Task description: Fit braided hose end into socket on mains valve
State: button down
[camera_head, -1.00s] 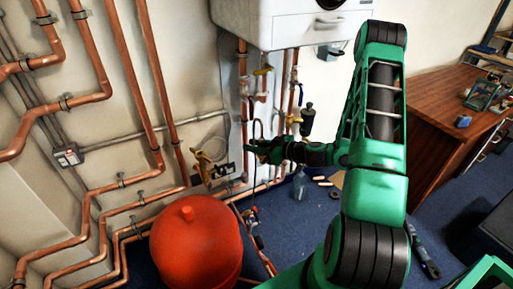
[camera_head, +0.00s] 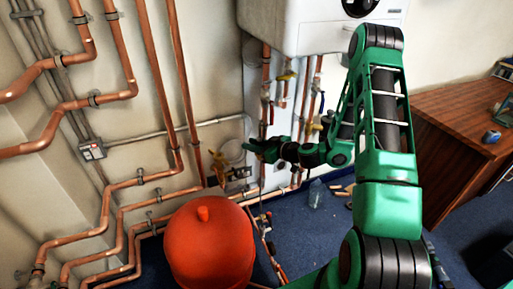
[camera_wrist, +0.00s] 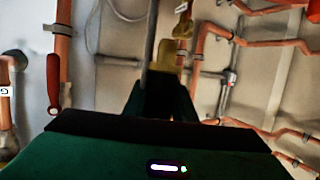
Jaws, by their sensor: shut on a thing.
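My gripper (camera_head: 256,149) is near the wall below the white boiler, to the right of a brass valve (camera_head: 219,165) in the head view. In the wrist view my gripper (camera_wrist: 162,88) is shut on a thin grey length that looks like the braided hose (camera_wrist: 151,45). The hose runs up out of the picture between the fingers. A brass fitting (camera_wrist: 167,55) shows just behind it. I cannot tell whether the two touch. The hose end and the socket opening cannot be made out, and I cannot be sure which valve is the mains valve.
A red expansion vessel (camera_head: 208,250) stands below and left of my gripper. Copper pipes (camera_head: 150,90) cover the left wall. The white boiler (camera_head: 300,25) hangs above. A wooden desk (camera_head: 465,130) stands at right. Small items lie on the blue floor.

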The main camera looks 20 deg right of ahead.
send_over(213, 152)
jog(key=shift+w+f, duration=0.15)
jog(key=shift+f, duration=0.85)
jog(key=shift+w+f, duration=0.1)
jog(key=shift+f, duration=0.85)
jog(key=shift+f, duration=0.25)
dwell(0.6)
jog(key=shift+s+f, duration=0.1)
jog(key=shift+f, duration=0.9)
jog(key=shift+s+f, duration=0.15)
jog(key=shift+f, duration=0.55)
dwell(0.8)
jog(key=c, duration=1.4)
grip_release()
jog(key=shift+f, duration=0.1)
jog(key=shift+s, duration=0.1)
jog(key=v, duration=0.9)
jog(key=shift+d+r, duration=0.25)
jog(key=shift+d, duration=0.05)
jog(key=shift+s+d+r, duration=0.15)
jog(key=shift+s+r, duration=0.05)
jog(key=shift+s, duration=0.35)
